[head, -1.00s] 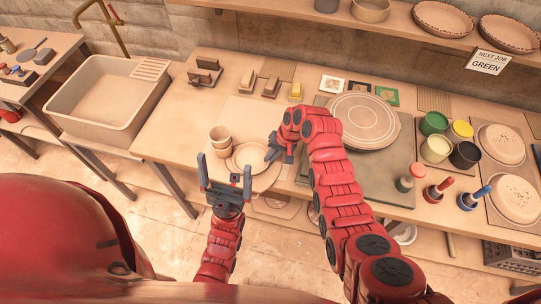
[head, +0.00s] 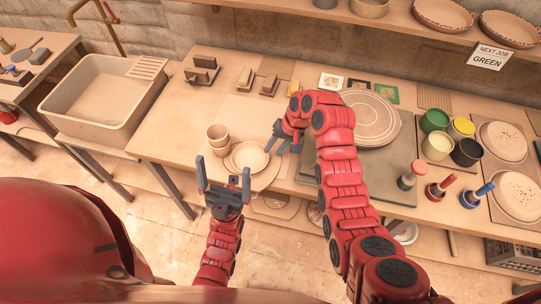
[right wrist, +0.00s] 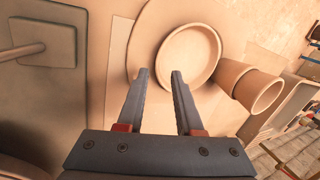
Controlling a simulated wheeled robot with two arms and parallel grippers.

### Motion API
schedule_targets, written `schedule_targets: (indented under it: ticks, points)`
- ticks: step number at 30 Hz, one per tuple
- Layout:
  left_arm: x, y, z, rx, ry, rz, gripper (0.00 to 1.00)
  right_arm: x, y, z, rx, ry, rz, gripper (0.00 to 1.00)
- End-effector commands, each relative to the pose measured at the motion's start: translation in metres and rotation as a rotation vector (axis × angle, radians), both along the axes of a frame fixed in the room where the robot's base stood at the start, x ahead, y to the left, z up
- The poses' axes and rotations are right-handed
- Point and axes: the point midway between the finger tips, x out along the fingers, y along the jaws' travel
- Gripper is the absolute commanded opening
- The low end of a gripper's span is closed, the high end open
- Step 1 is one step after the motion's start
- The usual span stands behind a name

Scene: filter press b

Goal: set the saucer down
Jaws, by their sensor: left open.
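The saucer (head: 250,156) is a small, round, cream dish on the front of the workbench, lying on a larger, pale round piece (head: 266,176). In the right wrist view the saucer (right wrist: 188,55) shows its raised rim and lies just beyond the fingertips. My right gripper (head: 282,147) is to the right of the saucer in the head view. My left gripper (head: 223,166) is open and empty, in front of the bench edge, left of the saucer.
Stacked cups (head: 218,139) stand close left of the saucer. A round wheel or bat (head: 365,118) on a grey board is behind my right arm. Paint pots (head: 437,146) and stamps (head: 440,188) are at right. The bench left of the cups is clear.

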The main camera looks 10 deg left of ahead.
Motion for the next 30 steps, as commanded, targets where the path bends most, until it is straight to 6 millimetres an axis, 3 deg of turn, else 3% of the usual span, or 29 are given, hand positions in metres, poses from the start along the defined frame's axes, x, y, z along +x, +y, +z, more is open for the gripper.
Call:
schedule_targets:
  ticks: [3, 6, 13, 25, 28, 30]
  points:
    - [0.0, 0.0, -0.017, 0.0, 0.0, 0.0, 1.0, 0.004, -0.009, 0.019, 0.004, -0.008, -0.002, 0.35]
    - [0.0, 0.0, 0.012, 0.0, 0.0, 0.0, 1.0, 0.002, -0.015, 0.045, -0.001, 0.001, -0.001, 0.35]
    - [0.0, 0.0, 0.035, 0.0, 0.0, 0.0, 1.0, 0.003, -0.023, 0.065, 0.0, 0.001, -0.001, 0.35]
    - [0.0, 0.0, 0.037, 0.0, 0.0, 0.0, 1.0, 0.008, -0.027, 0.065, 0.007, -0.015, -0.011, 0.35]
    - [0.0, 0.0, 0.037, 0.0, 0.0, 0.0, 1.0, 0.027, -0.028, 0.055, 0.038, -0.094, -0.06, 0.35]
    - [0.0, 0.0, 0.037, 0.0, 0.0, 0.0, 1.0, 0.051, -0.033, 0.043, 0.071, -0.195, -0.123, 0.35]
